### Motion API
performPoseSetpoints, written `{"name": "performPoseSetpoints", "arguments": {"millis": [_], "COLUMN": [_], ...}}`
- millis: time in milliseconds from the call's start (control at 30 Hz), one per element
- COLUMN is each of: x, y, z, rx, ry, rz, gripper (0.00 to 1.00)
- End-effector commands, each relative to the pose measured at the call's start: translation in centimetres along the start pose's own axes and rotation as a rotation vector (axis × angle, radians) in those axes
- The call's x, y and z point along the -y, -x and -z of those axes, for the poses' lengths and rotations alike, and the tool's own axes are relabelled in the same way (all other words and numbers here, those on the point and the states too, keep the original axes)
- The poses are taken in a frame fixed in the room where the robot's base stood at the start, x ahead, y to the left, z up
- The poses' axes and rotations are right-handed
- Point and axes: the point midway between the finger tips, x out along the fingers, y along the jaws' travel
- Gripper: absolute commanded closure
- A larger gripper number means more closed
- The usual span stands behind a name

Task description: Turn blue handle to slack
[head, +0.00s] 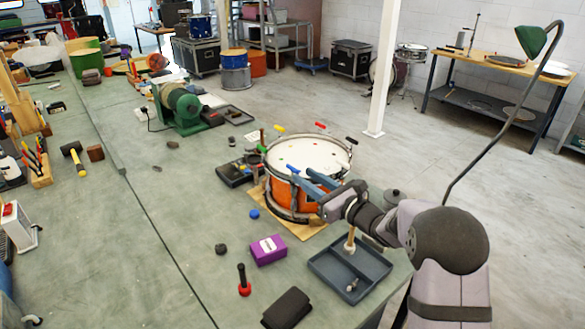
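An orange snare drum (283,191) with a white head stands on a tan board (303,232) on the bench. Coloured handles stick up around its rim: a yellow one (279,129), a red one (321,125) and a black one (351,140) at the back, and a green one at the left. My gripper (295,173) reaches over the drum's near right side. A small blue round piece (254,214) lies beside the drum.
A purple box (268,250), a red-based black-handled tool (244,281) and a black block (287,308) lie in front of the drum. A grey tray (325,272) sits below my arm. A green machine (180,108) stands behind left. The bench's left middle is mostly clear.

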Motion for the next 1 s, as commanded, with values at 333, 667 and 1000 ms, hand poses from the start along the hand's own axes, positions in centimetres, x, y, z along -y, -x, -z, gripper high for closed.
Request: {"name": "performPoseSetpoints", "arguments": {"millis": [333, 667, 1000], "x": [-0.1, 0.0, 0.0], "y": [-4.2, -6.5, -6.7], "z": [-0.2, 0.0, 0.0], "rx": [-0.002, -0.001, -0.001], "ry": [-0.004, -0.004, -0.004], "rz": [0.0, 0.001, 0.002], "gripper": [0.72, 0.72, 0.77]}}
